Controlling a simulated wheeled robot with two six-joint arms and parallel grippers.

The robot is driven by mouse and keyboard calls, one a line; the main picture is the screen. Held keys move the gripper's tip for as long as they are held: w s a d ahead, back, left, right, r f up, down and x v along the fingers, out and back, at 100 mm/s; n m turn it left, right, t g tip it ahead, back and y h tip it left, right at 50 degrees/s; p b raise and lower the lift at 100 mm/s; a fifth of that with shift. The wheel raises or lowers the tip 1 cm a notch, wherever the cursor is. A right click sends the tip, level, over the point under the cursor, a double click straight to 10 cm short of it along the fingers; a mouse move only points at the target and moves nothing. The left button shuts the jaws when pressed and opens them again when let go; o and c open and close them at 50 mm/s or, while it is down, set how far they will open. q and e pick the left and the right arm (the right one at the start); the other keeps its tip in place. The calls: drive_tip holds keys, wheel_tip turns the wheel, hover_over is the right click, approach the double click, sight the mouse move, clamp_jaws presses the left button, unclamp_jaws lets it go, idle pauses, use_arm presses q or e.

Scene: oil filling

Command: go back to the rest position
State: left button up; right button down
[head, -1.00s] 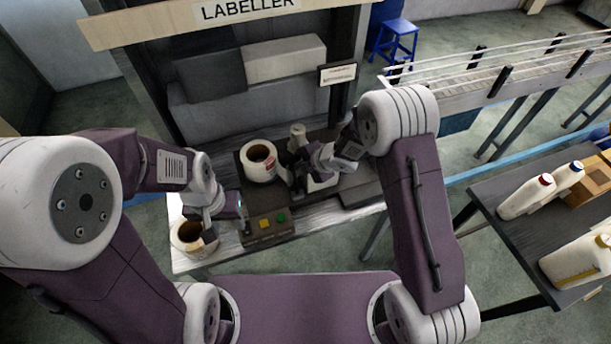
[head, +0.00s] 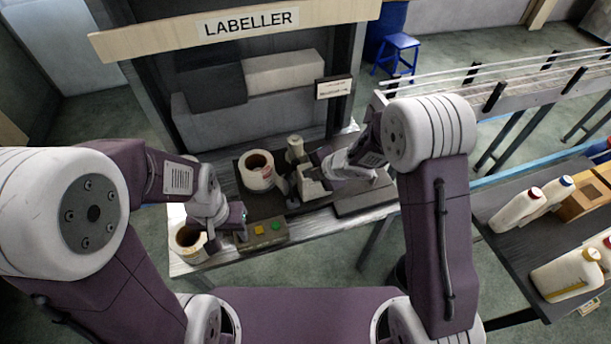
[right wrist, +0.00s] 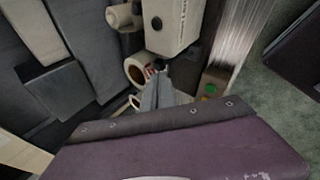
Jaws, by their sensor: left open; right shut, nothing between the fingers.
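My left gripper (head: 238,220) is in the head view, low at the front left of the labeller bench, next to a small control box with a yellow and a green button (head: 260,229). Its jaws are small here and look open. My right gripper (head: 308,176) is over the bench, beside the pale block of the labeller unit (head: 312,186). In the right wrist view its fingers (right wrist: 158,88) are together with nothing between them. The rest position itself is not marked in view.
A label roll (head: 259,171) stands on the labeller; another roll (head: 189,241) is at the bench's left front corner. The labeller frame carries a sign (head: 248,23). A conveyor (head: 520,80) and a table with several bottles (head: 500,255) are at right.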

drive_tip(key=s+d+r+m+t+h+b, duration=0.1)
drive_tip(key=d+r+m+h+b, duration=0.1)
drive_tip(key=d+r+m, duration=0.3)
drive_tip(key=d+r+m+t+h+b, duration=0.1)
drive_tip(key=d+r+m+t+b, duration=0.1)
drive_tip(key=d, duration=0.4)
drive_tip(key=s+d+f+m+g+h, duration=0.35)
drive_tip(key=s+d+m, duration=0.35)
drive_tip(key=s+m, duration=0.35)
drive_tip(key=s+a+f+m+g+y, duration=0.1)
drive_tip(key=s+f+m+g, duration=0.2)
drive_tip(key=s+m, duration=0.5)
drive_tip(key=shift+s+f+g+b, duration=0.3)
drive_tip(key=shift+s+g, duration=0.25)
drive_tip(key=shift+s, duration=0.55)
